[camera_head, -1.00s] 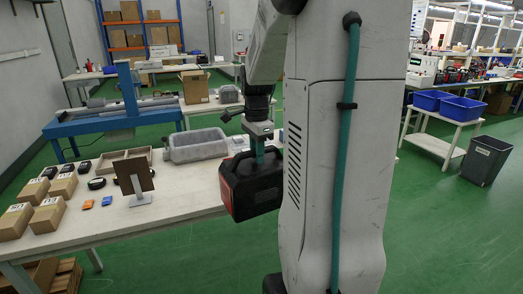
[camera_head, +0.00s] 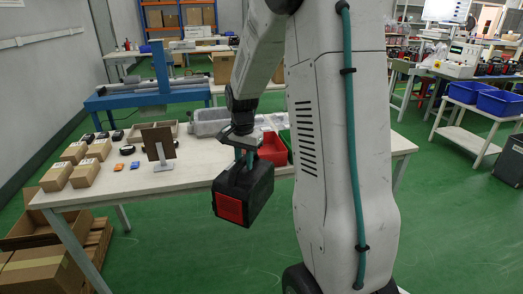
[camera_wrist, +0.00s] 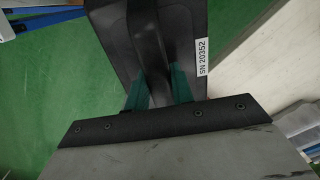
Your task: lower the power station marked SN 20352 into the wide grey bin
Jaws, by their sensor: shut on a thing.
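The power station (camera_head: 245,193) is a black case with a red end face, hanging from my gripper (camera_head: 243,156) in front of the table's near edge, above the floor. In the wrist view my gripper (camera_wrist: 160,92) has its green fingers shut on the handle of the power station (camera_wrist: 118,25). Its white label reads SN 20352 (camera_wrist: 202,57). The wide grey bin (camera_head: 208,122) stands at the table's far side, beyond the power station. My arm hides part of it, and its inside is barely visible.
The white table (camera_head: 190,178) also bears a red bin (camera_head: 270,150), a brown panel on a stand (camera_head: 159,143), several cardboard boxes (camera_head: 84,173) and small black devices. Cartons (camera_head: 40,272) lie on the floor at left. Green floor is clear in front.

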